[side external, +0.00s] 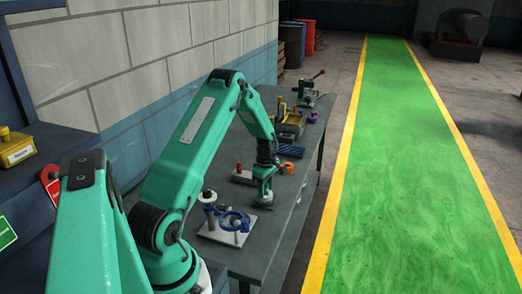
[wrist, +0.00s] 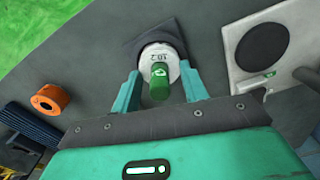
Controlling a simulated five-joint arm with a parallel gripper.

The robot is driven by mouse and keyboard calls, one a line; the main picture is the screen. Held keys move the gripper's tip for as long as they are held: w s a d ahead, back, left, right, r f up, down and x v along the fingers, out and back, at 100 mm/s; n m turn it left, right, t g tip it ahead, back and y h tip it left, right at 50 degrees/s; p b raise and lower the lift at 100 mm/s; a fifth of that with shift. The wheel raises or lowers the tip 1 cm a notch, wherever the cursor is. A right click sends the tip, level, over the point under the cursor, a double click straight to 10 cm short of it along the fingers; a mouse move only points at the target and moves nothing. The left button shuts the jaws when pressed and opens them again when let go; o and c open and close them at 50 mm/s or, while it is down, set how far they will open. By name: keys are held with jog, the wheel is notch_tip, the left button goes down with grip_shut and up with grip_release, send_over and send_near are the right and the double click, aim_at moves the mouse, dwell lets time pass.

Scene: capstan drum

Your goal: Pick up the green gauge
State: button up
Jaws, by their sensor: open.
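The green gauge (wrist: 160,82) stands between my gripper's jaws in the wrist view. It has a green handle on a pale round body with dark markings, over a dark square base (wrist: 152,30). My gripper (wrist: 159,72) is open, with one teal finger on each side of the gauge. I cannot tell whether the fingers touch it. In the side external view my gripper (side external: 265,185) is low over the bench, pointing down, and mostly hides the gauge.
An orange ring (wrist: 50,99) and a blue ribbed block (wrist: 30,124) lie to the left in the wrist view. A pale plate with a black disc (wrist: 261,45) is on the right. In the side external view, a white fixture with a blue ring (side external: 234,221) stands nearer the camera.

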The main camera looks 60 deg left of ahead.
grip_shut()
jog(key=shift+r, duration=0.8)
notch_tip(320, 180, up, 2)
jog(key=shift+r, duration=0.2)
jog(key=w+d+r, duration=0.2)
jog(key=d+r, duration=0.5)
jog(key=d, duration=0.4)
jog(key=shift+d, duration=0.3)
jog(key=shift+a, duration=0.1)
